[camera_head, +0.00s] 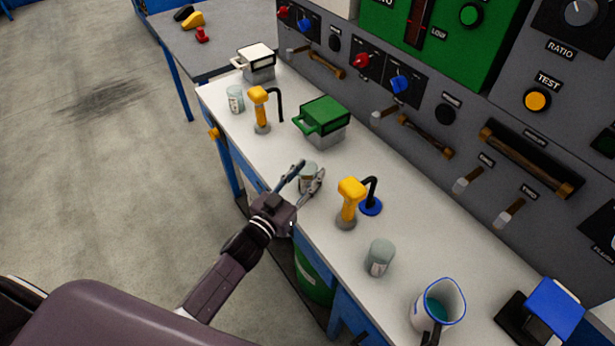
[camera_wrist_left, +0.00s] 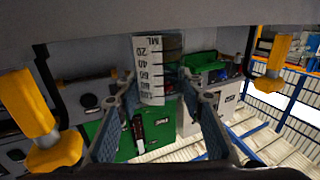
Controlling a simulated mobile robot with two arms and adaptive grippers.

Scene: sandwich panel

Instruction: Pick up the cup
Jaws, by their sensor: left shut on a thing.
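A small clear cup (camera_head: 309,172) stands at the front edge of the white counter (camera_head: 340,200). My left gripper (camera_head: 308,178) reaches it from the left, one finger on each side, and is shut on it. In the left wrist view the cup (camera_wrist_left: 150,72) is upright between the two fingers, with a white ML scale facing the camera. I cannot tell whether its base touches the counter. A second similar cup (camera_head: 380,257) stands nearer on the counter, and another (camera_head: 235,99) stands at the far end. My right gripper is not in view.
Yellow-handled taps (camera_head: 350,200) and (camera_head: 260,108) stand on both sides of the held cup. A green-lidded box (camera_head: 323,117) is just behind it. A blue-rimmed jug (camera_head: 438,303) is at the near end. The control panel (camera_head: 410,100) rises behind.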

